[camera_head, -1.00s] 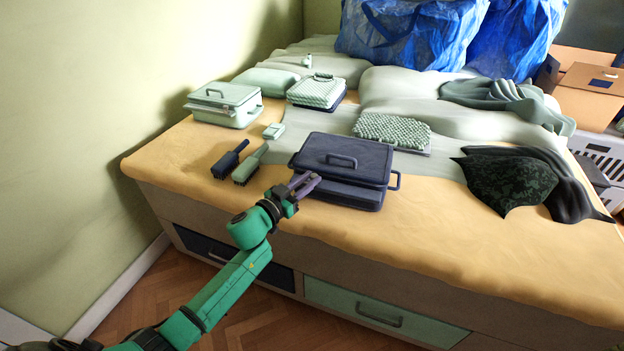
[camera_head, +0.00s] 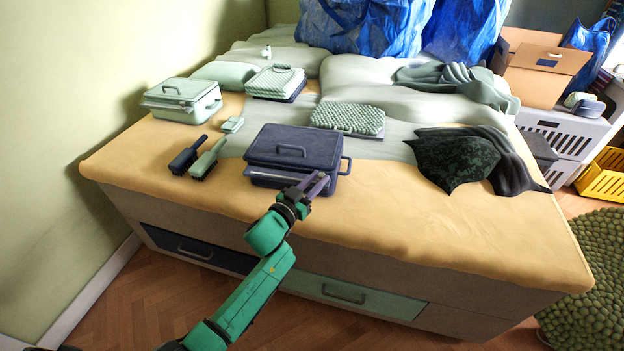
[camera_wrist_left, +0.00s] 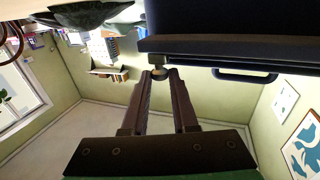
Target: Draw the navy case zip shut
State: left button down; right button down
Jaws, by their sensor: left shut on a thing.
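The navy case (camera_head: 292,148) sits shut-lidded on the tan front strip of the bed, a carry handle on its lid and a loop on its right side. A pale line runs along the left of its front seam. My left gripper (camera_head: 319,180) is at the right part of the case's front. In the left wrist view, the fingers meet on a small round zip pull (camera_wrist_left: 160,73) just beside the case's dark edge (camera_wrist_left: 230,44). The pull is hidden by the fingers in the head view. My right gripper is out of view.
Two brushes (camera_head: 207,160) and a green case (camera_head: 183,98) lie to the left. A knobbly green item (camera_head: 347,118) is behind the case. Dark cloths (camera_head: 455,160) lie to the right. The bed top between the case and the cloths is clear.

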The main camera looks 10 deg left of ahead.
pick_arm(q)
jog(key=shift+d+f, duration=0.1)
jog(key=shift+d, duration=0.05)
jog(key=c, duration=0.7)
grip_release()
jog(key=shift+d, duration=0.1)
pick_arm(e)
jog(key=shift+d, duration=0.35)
pick_arm(q)
jog(key=shift+s, duration=0.1)
jog(key=v, duration=1.4)
jog(key=shift+p, duration=0.4)
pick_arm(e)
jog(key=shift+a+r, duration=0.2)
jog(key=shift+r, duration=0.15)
pick_arm(q)
jog(key=shift+s, duration=0.1)
